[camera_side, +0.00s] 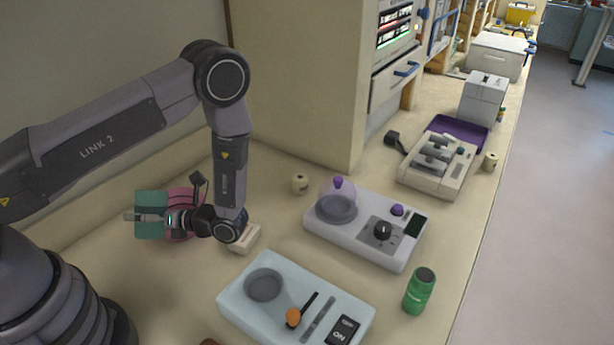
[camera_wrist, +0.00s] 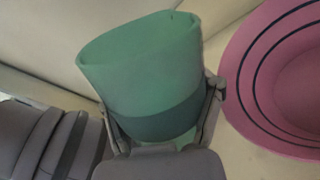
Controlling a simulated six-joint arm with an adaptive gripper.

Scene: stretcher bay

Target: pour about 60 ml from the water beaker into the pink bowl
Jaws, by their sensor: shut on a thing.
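The water beaker is a translucent green cup, in the side view (camera_side: 150,199) and large in the wrist view (camera_wrist: 135,60). My gripper (camera_side: 152,217) is shut around it from the side, with a finger on either side in the wrist view (camera_wrist: 165,120). The beaker looks about upright. A darker band in its lower part looks like water. The pink bowl (camera_side: 187,194) is partly hidden behind the beaker and my gripper in the side view. In the wrist view the bowl (camera_wrist: 275,75) with dark rings lies right of the beaker, apart from it. Its inside is only partly seen.
A small pale box (camera_side: 245,239) lies under my wrist. A wall runs behind the bowl.

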